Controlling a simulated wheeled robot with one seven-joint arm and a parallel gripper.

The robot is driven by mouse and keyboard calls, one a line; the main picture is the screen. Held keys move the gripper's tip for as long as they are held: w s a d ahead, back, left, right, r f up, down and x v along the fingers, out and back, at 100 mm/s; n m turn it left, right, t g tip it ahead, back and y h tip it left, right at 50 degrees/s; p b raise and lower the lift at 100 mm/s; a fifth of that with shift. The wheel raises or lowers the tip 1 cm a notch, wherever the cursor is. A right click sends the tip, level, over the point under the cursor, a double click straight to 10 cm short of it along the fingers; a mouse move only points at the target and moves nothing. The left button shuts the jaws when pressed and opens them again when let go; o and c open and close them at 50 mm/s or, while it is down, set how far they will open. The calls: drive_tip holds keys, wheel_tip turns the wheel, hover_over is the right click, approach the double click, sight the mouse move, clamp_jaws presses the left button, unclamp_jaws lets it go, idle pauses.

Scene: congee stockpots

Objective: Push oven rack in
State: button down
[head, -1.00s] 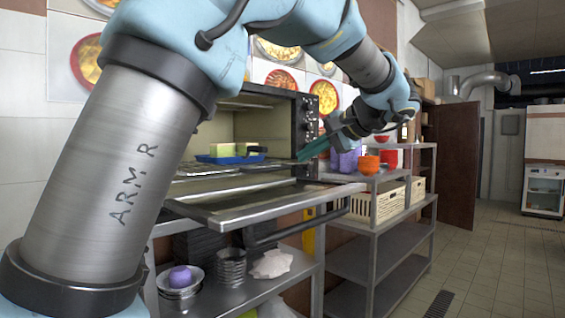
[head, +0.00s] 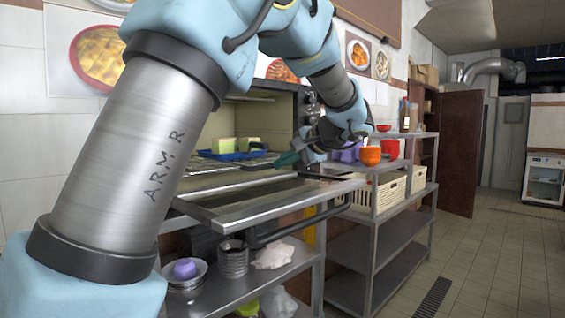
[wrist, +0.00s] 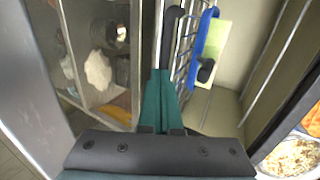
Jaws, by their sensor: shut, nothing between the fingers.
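The oven (head: 285,110) stands open, with its glass door (head: 265,207) folded down flat in front. The wire oven rack (head: 203,166) is inside the lower part of the opening, with a blue tray (head: 222,155) holding pale green blocks on it. In the wrist view the rack (wrist: 186,50) and blue tray (wrist: 202,48) are just beyond the fingertips. My arm hides the rack's left part.
A metal shelf unit (head: 375,235) stands right of the oven, with orange bowls (head: 370,156) and a cream crate (head: 378,198). Below the door, a shelf holds a metal pot (head: 233,262) and a white cloth (head: 272,256).

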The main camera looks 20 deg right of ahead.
sight(247, 152)
drive_tip(key=w+a, duration=0.2)
drive_tip(key=w, duration=0.3)
drive_tip(key=w+a+b, duration=0.1)
drive_tip(key=w+a, duration=0.1)
drive_tip(key=w, duration=0.3)
drive_tip(key=w+a+b, duration=0.1)
drive_tip(key=w+a, duration=0.2)
drive_tip(key=w, duration=0.2)
drive_tip(key=shift+a, duration=0.1)
drive_tip(key=shift+w, duration=0.1)
